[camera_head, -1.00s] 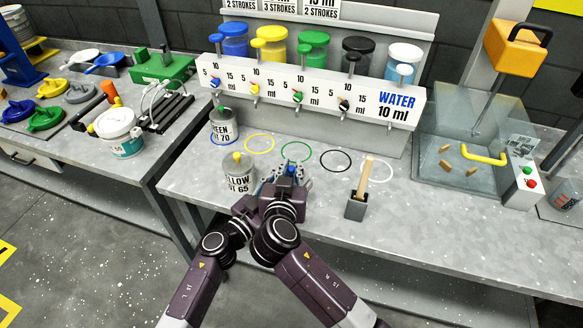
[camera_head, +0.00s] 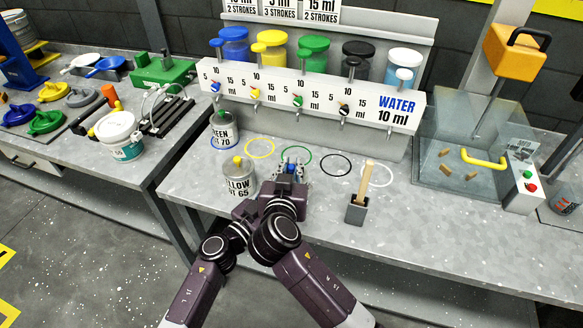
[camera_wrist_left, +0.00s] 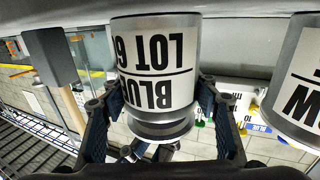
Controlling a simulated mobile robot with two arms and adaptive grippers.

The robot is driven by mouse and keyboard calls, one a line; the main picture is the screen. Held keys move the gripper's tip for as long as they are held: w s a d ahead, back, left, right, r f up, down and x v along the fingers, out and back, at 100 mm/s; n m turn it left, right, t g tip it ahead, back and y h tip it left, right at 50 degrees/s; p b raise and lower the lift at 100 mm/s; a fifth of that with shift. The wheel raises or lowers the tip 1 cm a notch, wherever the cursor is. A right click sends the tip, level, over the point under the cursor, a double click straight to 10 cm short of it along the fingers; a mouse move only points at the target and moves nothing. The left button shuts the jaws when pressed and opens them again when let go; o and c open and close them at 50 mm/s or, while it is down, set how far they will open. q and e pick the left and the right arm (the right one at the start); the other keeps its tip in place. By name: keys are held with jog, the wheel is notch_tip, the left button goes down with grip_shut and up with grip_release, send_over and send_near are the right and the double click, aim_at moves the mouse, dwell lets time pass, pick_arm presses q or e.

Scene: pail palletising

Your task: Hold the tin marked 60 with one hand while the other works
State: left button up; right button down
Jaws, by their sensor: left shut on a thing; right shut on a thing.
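The tin marked 60 (camera_wrist_left: 158,65), silver with a white label reading BLUE LOT 60, shows upside down in the left wrist view. My left gripper (camera_wrist_left: 162,118) is shut around it, one finger on each side. In the head view my grippers hide most of this tin; a small blue part shows between the fingers of my right gripper (camera_head: 291,167). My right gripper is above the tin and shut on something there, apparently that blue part. I cannot tell whether the tin touches the bench.
A YELLOW LOT 65 tin (camera_head: 238,181) stands close left of my grippers, a GREEN LOT 70 tin (camera_head: 223,131) behind it. A holder (camera_head: 356,213) with a wooden stick stands right. The dispenser (camera_head: 310,92) rises behind coloured rings. The bench (camera_head: 450,225) is clear at front right.

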aim_at(292, 166)
jog(key=shift+r, duration=2)
pick_arm(q)
jog(key=o, duration=1.8)
jog(key=shift+c, duration=0.2)
jog(key=shift+s, duration=0.1)
jog(key=shift+s+a, duration=0.25)
jog(key=v, duration=1.1)
